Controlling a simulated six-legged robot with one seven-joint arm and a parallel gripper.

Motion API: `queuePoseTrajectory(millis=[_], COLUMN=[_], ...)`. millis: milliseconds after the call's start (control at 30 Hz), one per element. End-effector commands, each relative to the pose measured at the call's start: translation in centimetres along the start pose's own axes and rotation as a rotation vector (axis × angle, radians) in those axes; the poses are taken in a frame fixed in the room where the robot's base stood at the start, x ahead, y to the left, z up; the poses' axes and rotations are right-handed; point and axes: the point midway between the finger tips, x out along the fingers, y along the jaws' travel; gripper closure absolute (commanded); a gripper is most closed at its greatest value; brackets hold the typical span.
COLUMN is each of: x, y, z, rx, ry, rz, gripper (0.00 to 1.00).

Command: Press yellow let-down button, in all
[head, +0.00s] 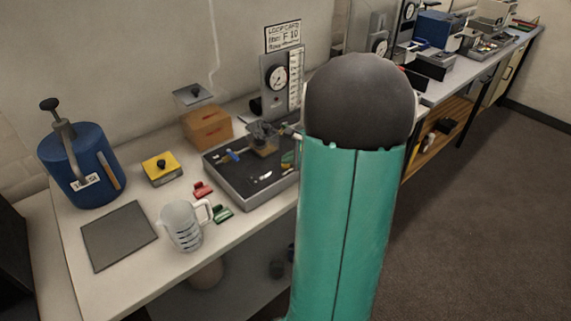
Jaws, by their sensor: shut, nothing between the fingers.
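A yellow box (153,177) with a black knob (161,164) on top sits on the bench at the left, between the blue cylinder and the dark tray. It is the only clearly yellow control I see. The knob stands up from the box and nothing touches it. The blue cylinder (82,174) stands upright at the far left, with a black-knobbed handle and a white label. My teal arm link with its dark round joint fills the middle right and hides part of the bench. My gripper is not identifiable in this view.
A dark tray (229,184) of small parts lies right of the yellow box. A clear jug (183,228), red clip (203,190), green clip (222,213) and grey mat (117,236) are in front. An orange-brown box (207,127) and dial panel (279,82) stand behind.

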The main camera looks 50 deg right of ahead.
Motion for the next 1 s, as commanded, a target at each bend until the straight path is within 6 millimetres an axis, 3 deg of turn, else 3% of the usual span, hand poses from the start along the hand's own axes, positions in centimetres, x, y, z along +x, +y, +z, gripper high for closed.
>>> queuePoseTrajectory(millis=[1000], x=[-1.1], y=[-0.8], z=[0.8], rx=[0.0], ry=[0.0], rz=[0.0], gripper=[1.0])
